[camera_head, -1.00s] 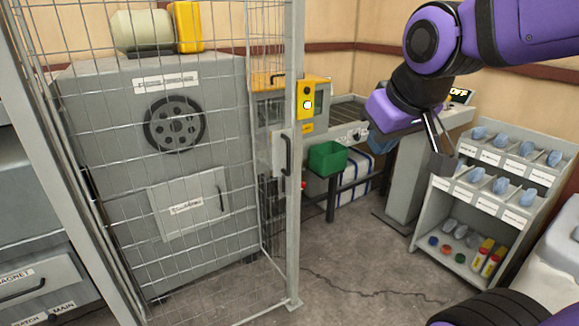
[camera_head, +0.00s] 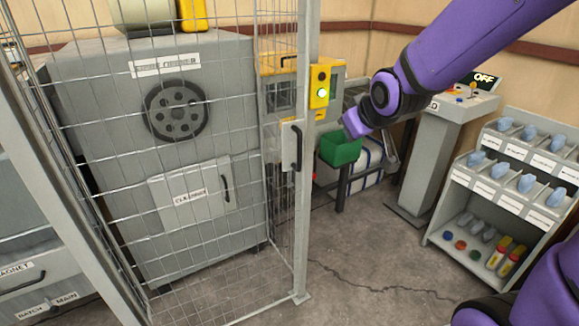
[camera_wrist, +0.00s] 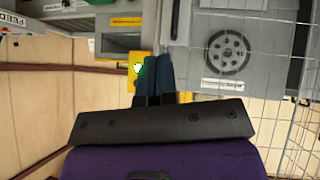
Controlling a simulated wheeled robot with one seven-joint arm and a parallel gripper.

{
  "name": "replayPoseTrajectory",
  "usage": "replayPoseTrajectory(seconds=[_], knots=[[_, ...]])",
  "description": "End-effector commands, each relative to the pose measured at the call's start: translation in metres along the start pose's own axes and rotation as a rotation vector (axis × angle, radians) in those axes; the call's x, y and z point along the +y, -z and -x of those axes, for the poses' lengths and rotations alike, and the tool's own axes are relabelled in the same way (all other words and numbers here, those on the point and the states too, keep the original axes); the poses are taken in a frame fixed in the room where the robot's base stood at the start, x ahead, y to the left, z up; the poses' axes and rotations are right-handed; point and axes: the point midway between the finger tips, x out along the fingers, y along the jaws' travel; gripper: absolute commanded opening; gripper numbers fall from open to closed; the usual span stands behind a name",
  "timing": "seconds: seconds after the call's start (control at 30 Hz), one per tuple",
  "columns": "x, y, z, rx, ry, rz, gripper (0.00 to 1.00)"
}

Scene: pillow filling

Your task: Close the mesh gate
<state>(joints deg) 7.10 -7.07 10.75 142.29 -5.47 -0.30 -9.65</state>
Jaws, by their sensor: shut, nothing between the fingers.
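The mesh gate (camera_head: 283,200) stands in the wire enclosure around the grey machine, next to an upright metal post. Its dark pull handle (camera_head: 297,147) is on a pale plate at that post. I cannot tell how far the gate stands from its closed position. Mesh also shows at the right of the wrist view (camera_wrist: 304,90). My gripper (camera_wrist: 160,60) is shut and empty, its dark fingers together and pointing towards the machine side. In the head view my wrist is right of the post, apart from the handle; the fingers are not clear there.
A yellow box with a green light (camera_head: 321,92) is by the post. A green bin (camera_head: 340,148) sits below my wrist. A control pedestal (camera_head: 437,150) and a grey shelf rack (camera_head: 500,200) stand at the right. The floor (camera_head: 370,255) in front is clear.

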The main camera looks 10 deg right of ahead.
Motion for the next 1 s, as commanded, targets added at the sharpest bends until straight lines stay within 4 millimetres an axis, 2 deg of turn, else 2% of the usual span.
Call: replayPoseTrajectory(seconds=[0.03,0.1,0.5,0.8,1.0], knots=[[-0.002,0.0,-0.018,0.015,0.011,0.012,0.0],[-0.006,0.003,-0.039,0.052,0.024,0.033,0.0],[-0.036,0.0,-0.143,0.282,0.106,0.083,0.0],[-0.06,-0.019,-0.2,0.473,0.145,0.035,0.0],[-0.075,-0.036,-0.225,0.604,0.144,-0.037,0.0]])
